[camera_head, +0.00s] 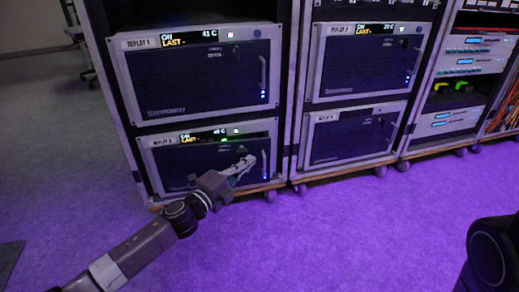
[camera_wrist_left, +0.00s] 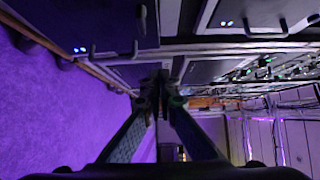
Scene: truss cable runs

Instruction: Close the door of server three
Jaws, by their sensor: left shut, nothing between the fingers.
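The lower left server (camera_head: 208,160) sits low in the left rack. Its number is too blurred to read surely. Its dark front door has a pale upright handle (camera_head: 264,163) and small blue lights near the right edge. I cannot tell whether this door is flush or slightly ajar. My left gripper (camera_head: 245,164) is in front of the door's right half, just left of the handle, shut and empty; contact is unclear. In the left wrist view its fingers (camera_wrist_left: 160,88) meet below dark door panels, with a handle (camera_wrist_left: 138,38) nearby. My right gripper is out of view.
The server labelled 1 (camera_head: 200,77) is directly above. Servers stand in the middle rack (camera_head: 364,62), and more equipment (camera_head: 465,62) is at the right. The racks stand on wheeled wooden bases (camera_head: 335,173). The purple-lit floor (camera_head: 330,235) in front is clear.

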